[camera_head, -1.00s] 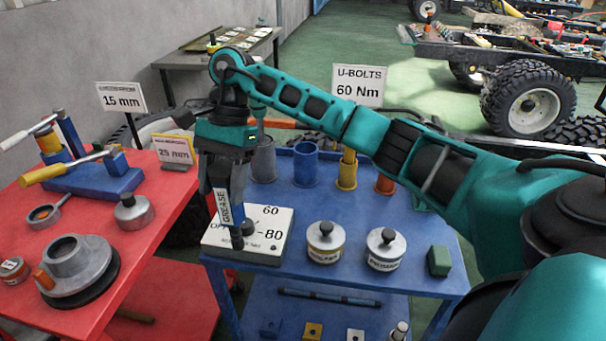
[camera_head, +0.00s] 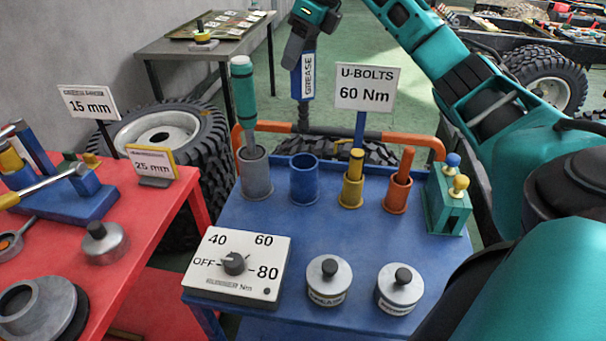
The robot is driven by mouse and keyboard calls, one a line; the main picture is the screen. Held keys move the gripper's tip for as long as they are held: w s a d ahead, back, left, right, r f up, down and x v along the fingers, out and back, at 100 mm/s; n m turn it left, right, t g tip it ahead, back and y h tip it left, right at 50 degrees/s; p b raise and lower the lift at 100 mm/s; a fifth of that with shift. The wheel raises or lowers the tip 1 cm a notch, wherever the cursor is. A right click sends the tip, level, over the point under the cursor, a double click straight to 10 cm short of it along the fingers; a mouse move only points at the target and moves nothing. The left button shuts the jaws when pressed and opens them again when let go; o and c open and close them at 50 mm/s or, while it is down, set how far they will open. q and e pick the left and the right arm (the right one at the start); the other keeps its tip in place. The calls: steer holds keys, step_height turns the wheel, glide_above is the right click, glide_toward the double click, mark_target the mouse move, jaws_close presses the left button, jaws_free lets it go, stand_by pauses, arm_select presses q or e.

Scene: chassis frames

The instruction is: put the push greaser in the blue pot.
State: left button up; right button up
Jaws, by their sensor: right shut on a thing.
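The push greaser (camera_head: 308,78) has a white GREASE label, a blue part below it and a dark lower end. My right gripper (camera_head: 302,46) is shut on its upper part and holds it roughly upright, nozzle down, at the top of the head view. In the picture its lower end shows above and behind the blue pot (camera_head: 304,185), apart from it. The blue pot stands on the blue table, and its open mouth looks empty. My left gripper is not in view.
The blue table (camera_head: 250,215) also bears a grey pot (camera_head: 256,178) with a green-handled tool, yellow (camera_head: 350,192) and orange (camera_head: 396,194) pots with rods, and a green block (camera_head: 446,205). A U-BOLTS sign (camera_head: 366,88) stands behind the pots. A dial box (camera_head: 238,265) sits in front.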

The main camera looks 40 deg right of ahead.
mark_target(301, 117)
steer(key=shift+d+f, duration=0.15)
steer(key=shift+f, duration=0.2)
step_height(301, 117, down, 14)
steer(key=shift+f+b, duration=0.1)
steer(key=shift+b, duration=0.5)
step_height(301, 117, down, 5)
steer(key=shift+r, duration=0.2)
steer(key=shift+f, duration=0.1)
steer(key=o, duration=1)
steer(key=shift+f, duration=0.15)
steer(key=o, duration=0.5)
steer(key=shift+c, duration=0.2)
